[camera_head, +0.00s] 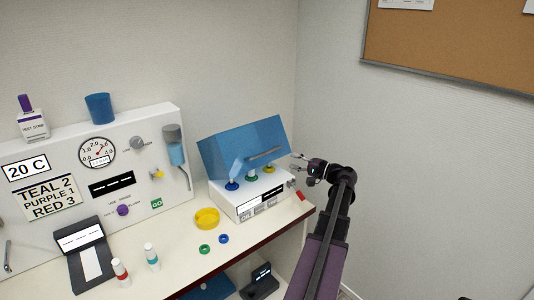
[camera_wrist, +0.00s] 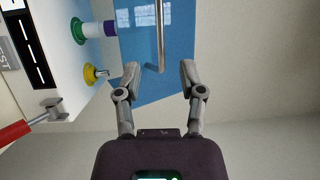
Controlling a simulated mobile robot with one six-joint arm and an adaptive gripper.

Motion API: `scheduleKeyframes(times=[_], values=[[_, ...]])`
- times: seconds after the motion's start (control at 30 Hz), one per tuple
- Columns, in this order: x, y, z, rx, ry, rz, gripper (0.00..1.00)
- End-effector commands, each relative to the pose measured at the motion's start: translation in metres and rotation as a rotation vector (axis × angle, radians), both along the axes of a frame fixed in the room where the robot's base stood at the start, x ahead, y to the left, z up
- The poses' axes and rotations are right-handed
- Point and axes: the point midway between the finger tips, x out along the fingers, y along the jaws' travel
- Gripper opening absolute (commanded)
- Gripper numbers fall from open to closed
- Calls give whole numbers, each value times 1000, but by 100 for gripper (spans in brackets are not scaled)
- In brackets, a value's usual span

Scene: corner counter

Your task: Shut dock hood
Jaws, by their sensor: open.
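The blue see-through dock hood (camera_head: 240,142) stands raised over the white dock (camera_head: 236,209) at the right end of the counter. A grey bar handle (camera_head: 265,153) runs along its front. In the wrist view the blue hood (camera_wrist: 183,40) fills the top middle, and the handle (camera_wrist: 160,35) points down toward the gap between my fingers. My gripper (camera_head: 299,162) is open and empty, just right of the hood and apart from it in the head view. Its two fingers (camera_wrist: 160,70) are spread in the wrist view. Blue, green and yellow fittings show under the hood.
A red-handled part (camera_head: 299,195) sticks out at the dock's right side. A yellow bowl (camera_head: 207,218) and green and blue rings (camera_head: 223,239) lie on the counter before the dock. A gauge panel (camera_head: 70,185) stands left. Open room lies right of my arm.

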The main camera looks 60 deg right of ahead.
Motion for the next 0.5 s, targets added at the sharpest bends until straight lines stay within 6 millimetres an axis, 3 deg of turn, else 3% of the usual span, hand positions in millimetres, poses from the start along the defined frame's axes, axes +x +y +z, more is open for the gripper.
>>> scheduleKeyframes(times=[0.5], values=[[72, 4, 5, 0, 0, 2, 51]])
